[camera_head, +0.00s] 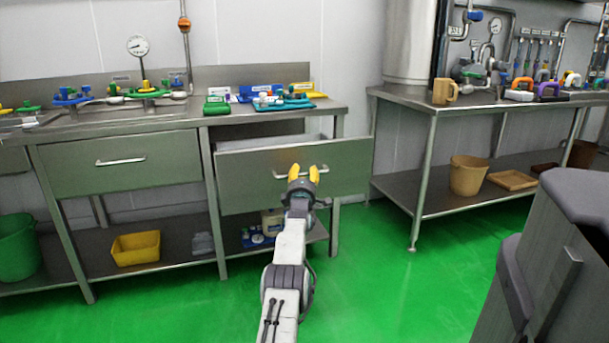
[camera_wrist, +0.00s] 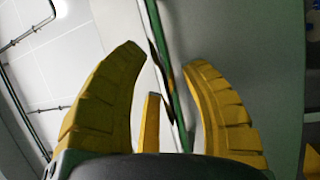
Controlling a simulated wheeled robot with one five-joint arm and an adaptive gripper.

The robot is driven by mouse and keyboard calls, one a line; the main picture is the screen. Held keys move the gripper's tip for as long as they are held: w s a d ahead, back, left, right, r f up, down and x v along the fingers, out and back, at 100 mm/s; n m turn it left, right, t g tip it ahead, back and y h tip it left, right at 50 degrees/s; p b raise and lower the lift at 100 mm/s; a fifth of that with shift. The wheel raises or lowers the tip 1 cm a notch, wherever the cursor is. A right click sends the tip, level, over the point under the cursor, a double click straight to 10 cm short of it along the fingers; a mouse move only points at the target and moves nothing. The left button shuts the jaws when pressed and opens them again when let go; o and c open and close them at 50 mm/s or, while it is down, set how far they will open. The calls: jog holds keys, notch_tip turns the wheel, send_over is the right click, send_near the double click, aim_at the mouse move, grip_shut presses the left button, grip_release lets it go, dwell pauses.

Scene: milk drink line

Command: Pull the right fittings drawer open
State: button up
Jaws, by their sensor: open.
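The right fittings drawer (camera_head: 240,178) is a grey metal drawer under the workbench. It stands pulled out, its front well forward of the bench frame and part of its inside showing. Its bar handle (camera_head: 278,175) is partly hidden behind my gripper (camera_head: 304,171). My gripper has yellow fingers that are spread apart at the handle. In the wrist view the open fingers (camera_wrist: 168,56) stand either side of a narrow upright edge, with the grey drawer front (camera_wrist: 260,60) to the right. Whether they touch the handle cannot be told.
The left drawer (camera_head: 125,165) is shut. The bench top (camera_head: 180,112) holds valves, a gauge and coloured fittings. A yellow bin (camera_head: 136,248) and a green bucket (camera_head: 17,245) are below. A second table (camera_head: 400,98) stands right. Green floor (camera_head: 375,280) is clear around my arm.

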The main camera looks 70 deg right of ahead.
jog(key=shift+o, duration=0.8)
jog(key=shift+s+a, duration=0.1)
jog(key=shift+a, duration=0.1)
jog(key=v, duration=1.1)
jog(key=shift+a, duration=0.25)
jog(key=shift+f, duration=0.1)
dwell(0.7)
